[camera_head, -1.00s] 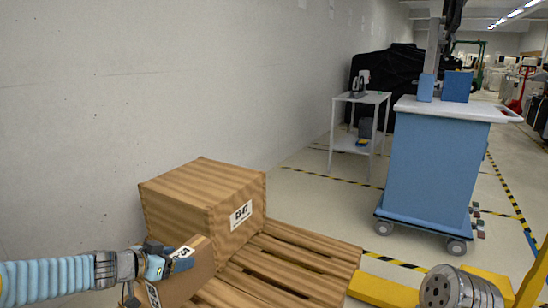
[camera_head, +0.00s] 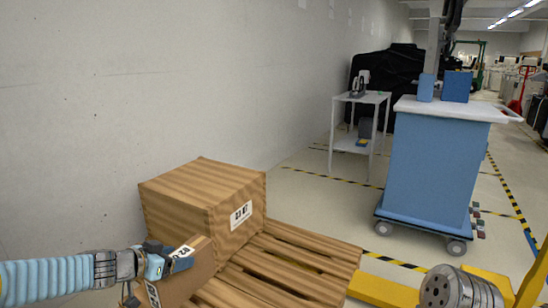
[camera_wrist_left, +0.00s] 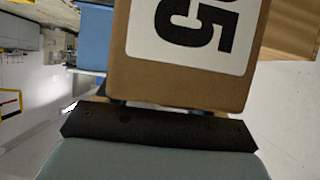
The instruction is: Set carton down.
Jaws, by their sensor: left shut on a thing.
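A small brown carton (camera_head: 190,276) with white labels is at the lower left of the head view, over or against the near part of a wooden pallet (camera_head: 305,252). My left gripper (camera_head: 178,260) is shut on the carton at its upper edge. In the left wrist view the carton (camera_wrist_left: 190,85) fills the upper middle, close against the gripper (camera_wrist_left: 160,118). Its label there ends in a 5. I cannot tell whether the carton's underside touches the pallet. My right gripper is not in view.
A larger striped brown box (camera_head: 178,208) sits on the pallet behind the carton, by the white wall. Bare pallet slats lie to the right. A blue covered cart (camera_head: 436,170) and a white side table (camera_head: 362,98) stand farther back.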

